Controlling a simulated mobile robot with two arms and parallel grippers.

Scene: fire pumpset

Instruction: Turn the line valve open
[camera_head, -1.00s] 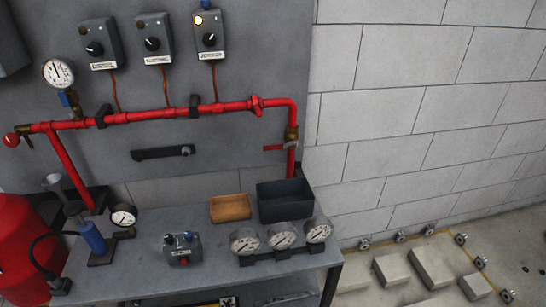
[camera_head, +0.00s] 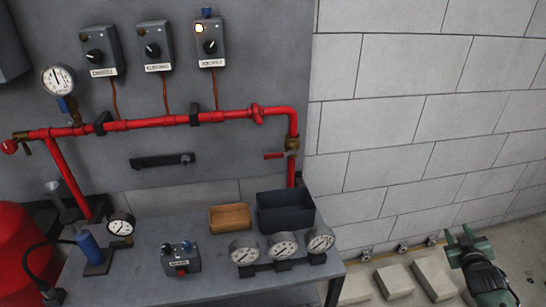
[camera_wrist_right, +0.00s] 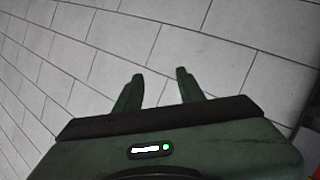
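A red pipe (camera_head: 180,120) runs along the grey panel and bends down at its right end. On that vertical part sits a brass valve (camera_head: 292,143) with a short red lever (camera_head: 274,156), which points left, across the pipe. My right gripper (camera_head: 467,237) is at the lower right of the head view, in front of the block wall, well right of and apart from the valve. In the right wrist view its two fingers (camera_wrist_right: 160,82) are spread with nothing between them. The valve is outside the wrist view. My left gripper is not in view.
Below the valve, a bench (camera_head: 210,262) carries a dark bin (camera_head: 286,220), a wooden tray (camera_head: 230,228), several gauges and a small control box (camera_head: 180,260). Blocks (camera_head: 394,281) lie on the floor right of the bench.

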